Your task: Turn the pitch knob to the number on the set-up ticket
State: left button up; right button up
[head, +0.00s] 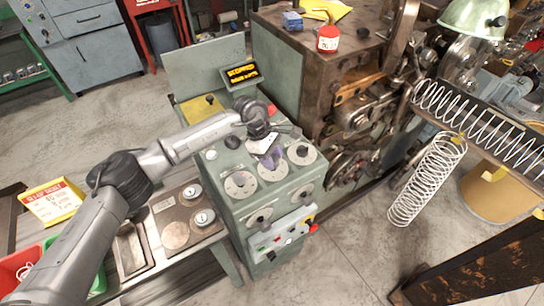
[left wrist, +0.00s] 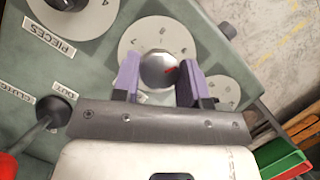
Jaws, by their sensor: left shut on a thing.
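My left gripper (head: 270,155) reaches over the green control console (head: 232,222) from the left, at the middle of three round white dials in its top row. In the left wrist view its two purple fingers (left wrist: 159,82) are shut on a round grey knob (left wrist: 156,66) with a red mark pointing right. The knob sits on a white dial plate (left wrist: 128,42); the fingers cover part of its scale. I cannot read a name for this dial. The yellow set-up ticket (head: 52,203) with a red header stands at far left; its figures are too small to read surely. My right gripper is not in view.
A dial labelled PIECES (left wrist: 88,18) and a smaller-looking dial (left wrist: 223,90) flank the held knob. A dark lever knob (left wrist: 54,110) stands near. A display (head: 241,74) reads STOPPED.

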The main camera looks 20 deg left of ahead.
pick_arm(q)
jog(key=n+t, duration=0.1)
jog(key=n, duration=0.2)
jog(key=n+t, duration=0.1)
jog(key=n, duration=0.2)
jog(key=shift+s+n+t+y+p, duration=0.1)
jog(key=shift+n+t+y+p, duration=0.2)
jog(key=shift+n, duration=0.1)
jog(key=n, duration=0.2)
jog(key=shift+n+t+y, duration=0.3)
jog(key=shift+n+t, duration=0.1)
jog(key=shift+d+n, duration=0.1)
jog(key=shift+n, duration=0.4)
jog(key=o, duration=0.9)
jog(key=shift+s+d+v, duration=0.15)
jog(key=shift+v, duration=3.3)
jog(key=shift+s+d+v, duration=0.1)
jog(key=shift+s+v, duration=0.05)
jog(key=shift+v, duration=3.35)
